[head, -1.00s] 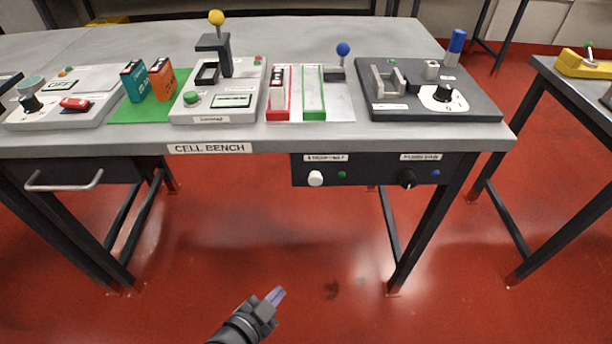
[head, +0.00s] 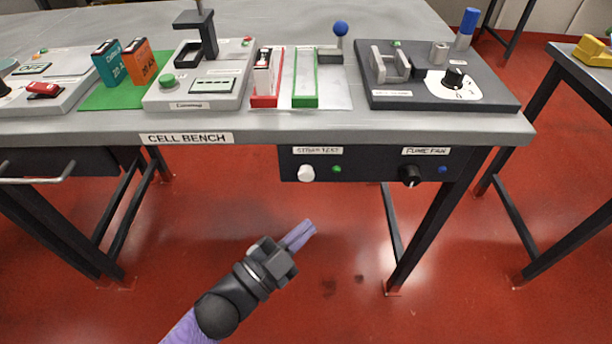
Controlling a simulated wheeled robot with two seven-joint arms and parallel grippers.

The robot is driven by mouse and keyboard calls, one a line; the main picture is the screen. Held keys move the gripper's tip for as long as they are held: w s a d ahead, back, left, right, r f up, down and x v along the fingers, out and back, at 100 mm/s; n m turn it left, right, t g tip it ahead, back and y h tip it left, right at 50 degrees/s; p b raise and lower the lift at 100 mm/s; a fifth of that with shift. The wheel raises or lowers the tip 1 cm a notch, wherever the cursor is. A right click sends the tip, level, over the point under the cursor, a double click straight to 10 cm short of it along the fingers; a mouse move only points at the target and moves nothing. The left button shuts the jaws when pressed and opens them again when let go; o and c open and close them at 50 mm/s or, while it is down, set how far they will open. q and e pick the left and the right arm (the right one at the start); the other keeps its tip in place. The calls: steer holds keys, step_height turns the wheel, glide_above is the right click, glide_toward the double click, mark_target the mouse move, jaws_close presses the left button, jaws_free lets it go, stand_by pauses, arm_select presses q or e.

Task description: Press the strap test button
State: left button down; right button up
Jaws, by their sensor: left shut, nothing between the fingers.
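A white round button (head: 306,173) sticks out of the dark panel (head: 360,180) under the front edge of the bench. The small white label (head: 317,150) above it is hard to read, but looks like it ends in "TEST". A small green lamp (head: 337,169) sits just right of the button. My left gripper (head: 307,230) is shut and empty, pointing up and to the right. It shows below the button in the head view, apart from it, over the red floor. My right gripper is not in view.
The cell bench (head: 430,128) carries a press (head: 196,40), red and green trays (head: 305,85) and a dark fixture (head: 500,98). A black knob (head: 410,175) and blue lamp (head: 442,169) share the panel. A bench leg (head: 440,225) stands at right. Floor space below the panel is free.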

mark_target(306, 175)
arm_select(q)
steer(key=w+b, duration=0.2)
steer(key=w, duration=0.5)
steer(key=shift+w+b, duration=0.25)
steer(key=shift+b, duration=0.1)
stand_by(0.4)
stand_by(0.9)
stand_by(0.3)
steer(key=shift+w, duration=0.4)
